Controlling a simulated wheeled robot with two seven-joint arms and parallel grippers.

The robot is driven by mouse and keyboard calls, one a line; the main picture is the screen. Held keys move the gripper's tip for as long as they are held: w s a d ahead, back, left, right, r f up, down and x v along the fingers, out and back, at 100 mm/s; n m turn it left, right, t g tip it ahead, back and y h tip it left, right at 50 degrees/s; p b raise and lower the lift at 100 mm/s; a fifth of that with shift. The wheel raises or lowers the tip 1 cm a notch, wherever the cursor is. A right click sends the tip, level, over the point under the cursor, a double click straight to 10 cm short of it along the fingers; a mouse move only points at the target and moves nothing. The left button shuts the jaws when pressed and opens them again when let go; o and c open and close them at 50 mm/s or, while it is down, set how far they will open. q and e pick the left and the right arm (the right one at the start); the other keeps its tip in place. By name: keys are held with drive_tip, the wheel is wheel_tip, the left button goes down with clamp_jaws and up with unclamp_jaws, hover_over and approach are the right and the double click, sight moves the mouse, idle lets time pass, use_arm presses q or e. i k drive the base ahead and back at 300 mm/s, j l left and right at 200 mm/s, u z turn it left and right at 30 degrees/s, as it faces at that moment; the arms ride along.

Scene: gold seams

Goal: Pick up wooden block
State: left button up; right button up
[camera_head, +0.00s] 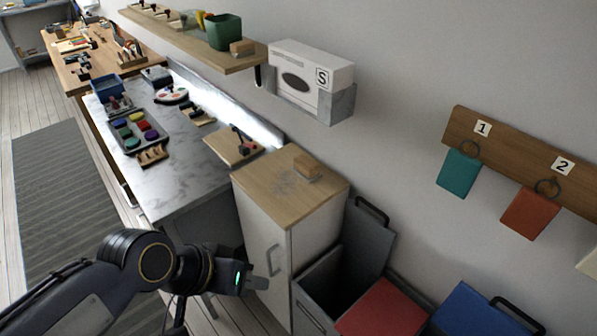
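A small wooden block (307,172) lies on the wooden top of a white cabinet (262,232), near its back right part. Another small wooden block (242,47) sits at the near end of the wall shelf. My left gripper (264,283) is in front of the cabinet door, below the cabinet top and apart from both blocks. Its fingers are small and seen from the side, so I cannot tell whether they are open or shut. I see nothing held in it. My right gripper is not in view.
A marble counter (185,178) holds a tray of coloured pots (137,130) and small wooden stands. The wall shelf (187,42) and a white box (312,76) are above. Grey bins, one with a red lid (383,312), stand right of the cabinet. Most of the cabinet top is clear.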

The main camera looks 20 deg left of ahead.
sight(307, 169)
drive_tip(key=j+z, duration=0.2)
drive_tip(key=z, duration=0.9)
drive_tip(key=k+j+z, duration=0.15)
drive_tip(key=j+z, duration=0.2)
drive_tip(key=k+j+z, duration=0.2)
drive_tip(key=j+z, duration=0.15)
drive_tip(key=k+j+z, duration=0.35)
drive_tip(key=k+j, duration=0.5)
drive_tip(key=j, duration=0.25)
drive_tip(key=z, duration=0.05)
